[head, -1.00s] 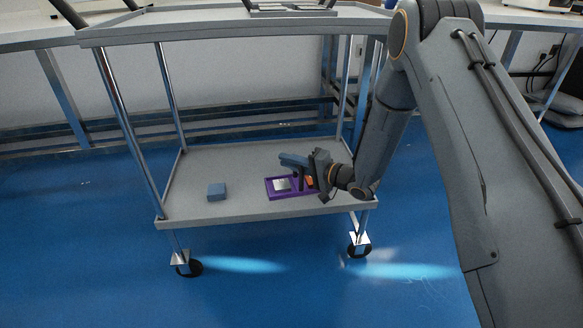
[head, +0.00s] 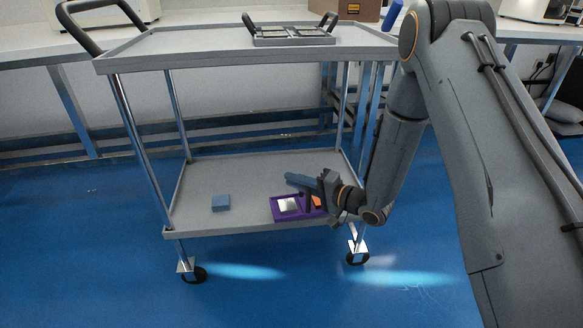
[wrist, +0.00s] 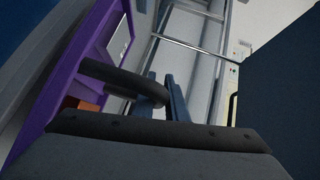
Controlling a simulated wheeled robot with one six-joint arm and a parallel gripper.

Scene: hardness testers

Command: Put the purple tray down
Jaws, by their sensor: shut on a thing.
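The purple tray (head: 295,217) is at the front right of the cart's lower shelf (head: 195,187). It carries a pale silver piece (head: 289,204) and an orange piece (head: 317,201). My gripper (head: 304,183) is above the tray, shut on its dark handle. The wrist view shows the curved handle (wrist: 125,80) at the fingers (wrist: 165,92) and the purple tray wall (wrist: 62,72) on the left. The tray looks about level, close to the shelf's front edge. I cannot tell whether its underside touches the shelf. My gripper hides its right part.
The cart's top shelf (head: 200,45) overhangs and holds a grey tray (head: 290,41) with black handles. Cart posts stand at the corners.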

